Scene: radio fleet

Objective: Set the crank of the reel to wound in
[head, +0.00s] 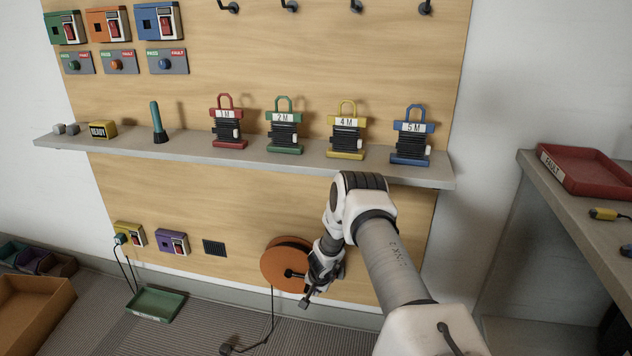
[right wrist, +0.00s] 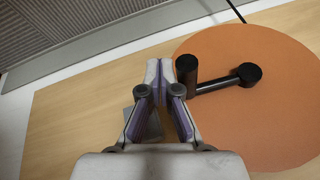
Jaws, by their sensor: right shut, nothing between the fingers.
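The reel (head: 284,264) is an orange disc low on the wooden wall panel; it also fills the right of the right wrist view (right wrist: 275,120). Its black crank (right wrist: 222,82) has a round hub at the disc's middle and a short arm ending in an upright cylindrical handle. In the head view the crank (head: 292,273) points right from the hub, and my gripper partly hides its end. My right gripper (head: 314,284) is shut and empty. In the right wrist view its fingertips (right wrist: 160,75) are close beside the handle; I cannot tell whether they touch. My left gripper is not in view.
A black cable (head: 271,318) hangs from the reel to a plug on the floor. A grey shelf (head: 300,160) with several coloured spools is above my right arm. A green tray (head: 156,303) lies on the floor left. A side table (head: 535,185) stands right.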

